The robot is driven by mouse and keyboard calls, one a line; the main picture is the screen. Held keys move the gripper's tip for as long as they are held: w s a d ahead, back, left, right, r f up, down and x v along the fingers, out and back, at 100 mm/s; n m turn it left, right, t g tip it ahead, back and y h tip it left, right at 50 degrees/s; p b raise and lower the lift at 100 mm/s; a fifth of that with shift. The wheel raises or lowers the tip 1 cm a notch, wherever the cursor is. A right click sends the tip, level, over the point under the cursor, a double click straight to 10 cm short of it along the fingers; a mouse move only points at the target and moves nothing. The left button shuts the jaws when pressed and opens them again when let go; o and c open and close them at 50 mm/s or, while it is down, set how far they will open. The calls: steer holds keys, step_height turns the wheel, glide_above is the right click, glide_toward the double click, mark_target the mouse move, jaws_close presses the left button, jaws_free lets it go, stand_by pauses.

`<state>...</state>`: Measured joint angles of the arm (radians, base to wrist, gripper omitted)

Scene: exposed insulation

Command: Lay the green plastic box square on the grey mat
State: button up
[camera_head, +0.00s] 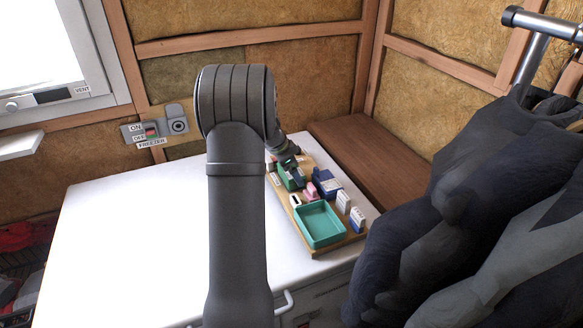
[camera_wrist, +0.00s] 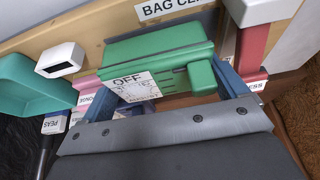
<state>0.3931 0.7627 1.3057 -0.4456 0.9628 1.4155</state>
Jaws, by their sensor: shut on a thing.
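A green plastic box (camera_wrist: 158,47) with a white label reading "OFF" on its near side fills the middle of the wrist view. My gripper (camera_wrist: 162,88) has blue fingers on either side of the box and is shut on it. In the head view, my gripper (camera_head: 293,174) is over the wooden board with the green box (camera_head: 285,182) at its fingers, partly hidden by the arm. I cannot tell whether the box touches the board.
The wooden board (camera_head: 341,242) holds an open teal tray (camera_head: 320,224), a blue item (camera_head: 327,184), a pink item (camera_head: 311,191) and small white-labelled blocks (camera_head: 343,202). The white freezer top (camera_head: 130,235) is clear at left. Dark clothing (camera_head: 450,215) hangs at right.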

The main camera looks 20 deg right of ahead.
steer(key=shift+f, duration=0.2)
stand_by(0.6)
steer(key=o, duration=0.9)
steer(key=shift+r, duration=3.45)
step_height(320, 180, down, 7)
steer(key=shift+f, duration=0.1)
steer(key=shift+r, duration=0.25)
steer(key=shift+r, duration=0.1)
